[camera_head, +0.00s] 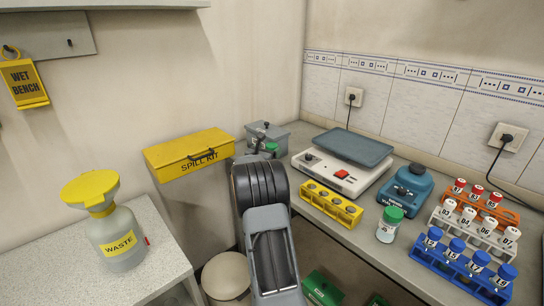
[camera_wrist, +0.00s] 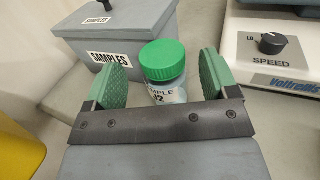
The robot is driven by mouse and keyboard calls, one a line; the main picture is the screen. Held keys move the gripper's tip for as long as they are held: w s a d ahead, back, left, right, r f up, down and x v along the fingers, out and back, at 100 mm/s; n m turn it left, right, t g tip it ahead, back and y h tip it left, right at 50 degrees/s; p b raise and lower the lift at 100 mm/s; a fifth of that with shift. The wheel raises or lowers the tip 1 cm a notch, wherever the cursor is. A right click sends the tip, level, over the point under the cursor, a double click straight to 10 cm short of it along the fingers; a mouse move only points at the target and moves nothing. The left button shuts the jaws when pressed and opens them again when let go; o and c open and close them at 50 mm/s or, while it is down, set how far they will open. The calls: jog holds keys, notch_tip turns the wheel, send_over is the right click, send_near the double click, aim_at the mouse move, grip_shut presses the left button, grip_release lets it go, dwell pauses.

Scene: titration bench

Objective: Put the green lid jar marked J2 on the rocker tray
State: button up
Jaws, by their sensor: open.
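The green-lid jar marked J2 (camera_wrist: 164,66) stands upright beside the grey SAMPLES box in the wrist view. Its label is partly hidden by my gripper body. My gripper (camera_wrist: 161,74) is open, with one green-padded finger on each side of the jar. Small gaps seem to show, so I cannot tell any contact. In the head view, my arm hides most of this spot, and only a small green lid (camera_head: 271,147) shows. The rocker tray (camera_head: 347,145) is the flat blue-grey platform on the white SPEED unit (camera_wrist: 275,50), to the right of the jar. It is empty.
The SAMPLES box (camera_head: 287,135) stands behind the jar. Another green-lid jar (camera_head: 387,226) stands farther right, near a blue device (camera_head: 405,186). A yellow rack (camera_head: 331,205) sits before the rocker. Tube racks (camera_head: 462,268) fill the right. A yellow SPILL KIT box (camera_head: 190,154) is left.

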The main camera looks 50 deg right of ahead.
aim_at(272, 145)
jog(key=shift+x, duration=1.7)
jog(key=shift+s, duration=0.15)
jog(key=shift+c, duration=0.2)
jog(key=c, duration=1)
jog(key=shift+r, duration=0.1)
jog(key=shift+c, duration=0.8)
jog(key=shift+r, duration=0.1)
